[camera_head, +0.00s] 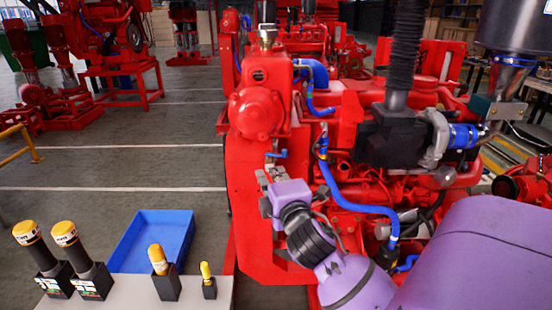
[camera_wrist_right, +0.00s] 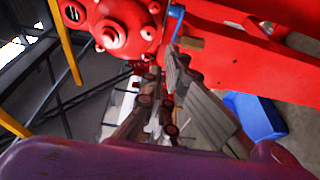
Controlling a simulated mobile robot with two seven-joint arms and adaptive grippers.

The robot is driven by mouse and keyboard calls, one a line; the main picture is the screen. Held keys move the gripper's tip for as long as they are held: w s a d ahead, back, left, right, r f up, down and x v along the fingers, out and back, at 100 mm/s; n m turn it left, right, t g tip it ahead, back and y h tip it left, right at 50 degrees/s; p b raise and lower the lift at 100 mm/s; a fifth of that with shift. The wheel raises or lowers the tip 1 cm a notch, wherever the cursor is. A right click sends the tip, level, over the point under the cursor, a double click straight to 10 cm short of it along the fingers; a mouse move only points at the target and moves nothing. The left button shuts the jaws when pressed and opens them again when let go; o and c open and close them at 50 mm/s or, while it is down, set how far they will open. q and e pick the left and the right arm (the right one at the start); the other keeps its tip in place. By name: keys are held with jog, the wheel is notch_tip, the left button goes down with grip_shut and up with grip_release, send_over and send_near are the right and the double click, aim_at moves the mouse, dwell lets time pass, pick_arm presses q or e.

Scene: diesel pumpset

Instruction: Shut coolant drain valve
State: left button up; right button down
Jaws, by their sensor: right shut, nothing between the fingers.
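The coolant drain valve shows as a small blue lever handle (camera_head: 277,154) on the red engine front, just below the round red housing. In the right wrist view the blue handle (camera_wrist_right: 176,20) stands near the top middle, beyond the fingertips. My right gripper (camera_head: 266,176) is just below the handle in the head view, in front of the red plate. It is shut and empty, and its fingers (camera_wrist_right: 165,65) point towards the handle in the wrist view. I cannot tell whether a fingertip touches the handle. The valve body is mostly hidden. My left gripper is not in view.
The red engine (camera_head: 345,110) with blue hoses (camera_head: 350,205) fills the right side, close to my purple right arm. A blue bin (camera_head: 153,240) and several yellow-capped dark items, including one (camera_head: 164,275), are at the lower left. Open floor lies further left.

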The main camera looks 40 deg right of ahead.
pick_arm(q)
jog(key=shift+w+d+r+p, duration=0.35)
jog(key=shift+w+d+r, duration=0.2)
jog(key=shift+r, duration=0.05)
pick_arm(e)
jog(key=w+d, duration=0.4)
jog(key=d, duration=0.1)
jog(key=shift+w, duration=0.25)
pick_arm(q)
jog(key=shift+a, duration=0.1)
